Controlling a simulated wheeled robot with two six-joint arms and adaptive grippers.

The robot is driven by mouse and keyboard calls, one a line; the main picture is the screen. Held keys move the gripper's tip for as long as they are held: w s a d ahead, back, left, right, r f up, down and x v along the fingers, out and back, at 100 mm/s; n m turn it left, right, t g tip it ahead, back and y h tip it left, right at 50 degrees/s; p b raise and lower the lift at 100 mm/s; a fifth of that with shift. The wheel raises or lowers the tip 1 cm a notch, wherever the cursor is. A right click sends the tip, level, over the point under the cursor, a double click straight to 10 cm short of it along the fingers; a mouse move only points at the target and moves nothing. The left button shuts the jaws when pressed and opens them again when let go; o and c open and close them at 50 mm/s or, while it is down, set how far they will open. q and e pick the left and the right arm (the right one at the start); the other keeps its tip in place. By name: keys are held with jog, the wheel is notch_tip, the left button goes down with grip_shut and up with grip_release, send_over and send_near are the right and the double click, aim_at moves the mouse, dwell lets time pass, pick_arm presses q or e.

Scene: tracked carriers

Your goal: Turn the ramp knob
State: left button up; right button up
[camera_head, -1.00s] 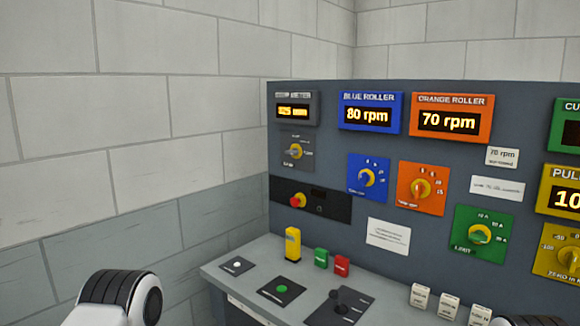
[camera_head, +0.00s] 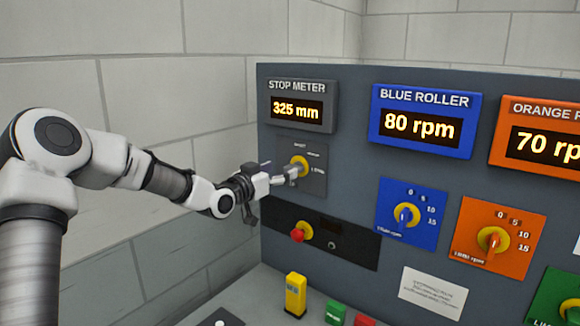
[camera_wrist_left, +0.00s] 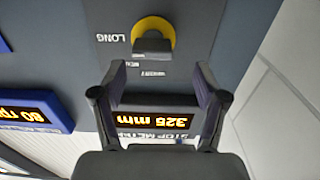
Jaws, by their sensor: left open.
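The knob (camera_head: 299,162) has a yellow ring and a grey handle and sits on a grey plate below the STOP METER display. In the left wrist view the same knob (camera_wrist_left: 153,38) shows upside down, with LONG and other small labels around it. I take it to be the ramp knob, though no ramp label is readable. My left gripper (camera_head: 287,177) is at the knob in the head view and partly covers its plate. In the wrist view my left gripper (camera_wrist_left: 160,70) is open, its fingers spread to either side of the knob's handle. Contact cannot be told. My right gripper is out of view.
The STOP METER (camera_head: 302,105) reads 325 mm above the knob. A red button (camera_head: 299,235) on a black strip is below. The blue roller knob (camera_head: 406,215) and orange roller knob (camera_head: 492,241) are to the right. A yellow block (camera_head: 295,293) stands on the desk.

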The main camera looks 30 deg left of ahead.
aim_at(289, 168)
pick_arm(q)
jog(key=w, duration=0.1)
jog(key=w+d, duration=0.2)
jog(key=shift+d+r+p, duration=0.1)
jog(key=shift+r+p, duration=0.15)
jog(key=shift+p, duration=0.05)
jog(key=shift+w+a+f, duration=0.1)
jog(key=shift+w+f, duration=0.2)
jog(key=shift+w, duration=0.25)
jog(key=shift+w+a+f, duration=0.1)
jog(key=shift+w+f, duration=0.15)
jog(key=shift+w, duration=0.25)
jog(key=shift+s+a, duration=0.15)
jog(key=shift+a, duration=0.2)
jog(key=shift+s+a+r, duration=0.1)
jog(key=shift+s+a, duration=0.05)
jog(key=shift+s, duration=0.1)
jog(key=shift+c, duration=1)
jog(key=shift+s+r, duration=0.15)
jog(key=shift+s, duration=0.05)
jog(key=c, duration=0.5)
jog(key=shift+d+r, duration=0.1)
jog(key=shift+d, duration=0.2)
jog(key=c, duration=0.5)
jog(key=shift+o, duration=0.2)
jog(key=shift+a, duration=0.1)
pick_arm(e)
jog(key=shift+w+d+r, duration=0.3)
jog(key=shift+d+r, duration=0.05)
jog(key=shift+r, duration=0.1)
